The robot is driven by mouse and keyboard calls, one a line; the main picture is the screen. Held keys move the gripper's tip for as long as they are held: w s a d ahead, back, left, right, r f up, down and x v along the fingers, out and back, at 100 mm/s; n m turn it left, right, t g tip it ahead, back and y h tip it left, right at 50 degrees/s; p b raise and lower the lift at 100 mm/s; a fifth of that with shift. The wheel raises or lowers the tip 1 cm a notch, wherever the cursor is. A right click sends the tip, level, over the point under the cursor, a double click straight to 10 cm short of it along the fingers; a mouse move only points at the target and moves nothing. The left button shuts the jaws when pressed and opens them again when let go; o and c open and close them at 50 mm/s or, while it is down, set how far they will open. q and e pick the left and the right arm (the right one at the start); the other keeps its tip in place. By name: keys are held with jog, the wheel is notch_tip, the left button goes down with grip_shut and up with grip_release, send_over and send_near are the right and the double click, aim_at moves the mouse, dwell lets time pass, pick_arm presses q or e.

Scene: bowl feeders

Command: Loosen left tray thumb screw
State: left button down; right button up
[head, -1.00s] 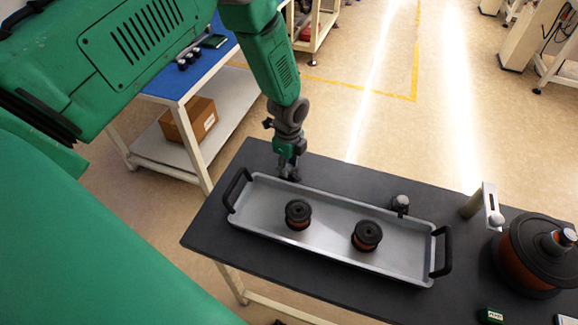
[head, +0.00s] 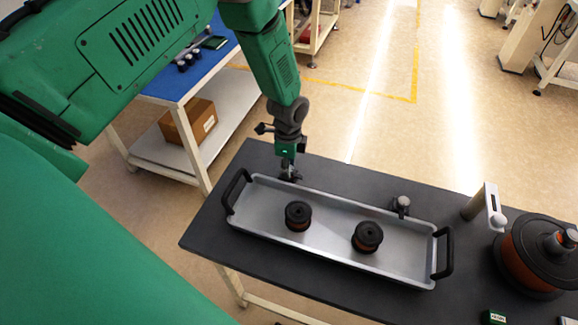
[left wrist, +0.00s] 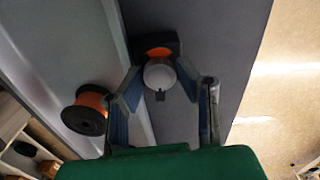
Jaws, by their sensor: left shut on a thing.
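The metal tray (head: 330,220) lies on the dark table, with black handles at both ends. The left thumb screw, a light round knob (left wrist: 160,75) on a black block with an orange part, sits just beyond the tray's far long edge. My left gripper (head: 290,177) points down at it from above. In the left wrist view, the two fingers (left wrist: 160,84) close on the knob from both sides. In the head view the gripper largely hides this screw. A second thumb screw (head: 401,204) stands farther right along the same edge. My right gripper is not in view.
Two black-and-orange spools (head: 298,215) (head: 367,237) stand in the tray; one shows beside my fingers in the left wrist view (left wrist: 88,113). A large spool (head: 535,255) and a grey upright post (head: 485,207) stand at right. The table's far edge lies close behind the gripper.

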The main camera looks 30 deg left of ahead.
pick_arm(q)
jog(key=shift+w+r, duration=0.1)
jog(key=shift+w, duration=0.1)
jog(key=c, duration=1.2)
grip_release()
jog(key=shift+s, duration=0.1)
jog(key=shift+r, duration=0.35)
notch_tip(320, 180, up, 11)
jog(key=shift+a, duration=0.1)
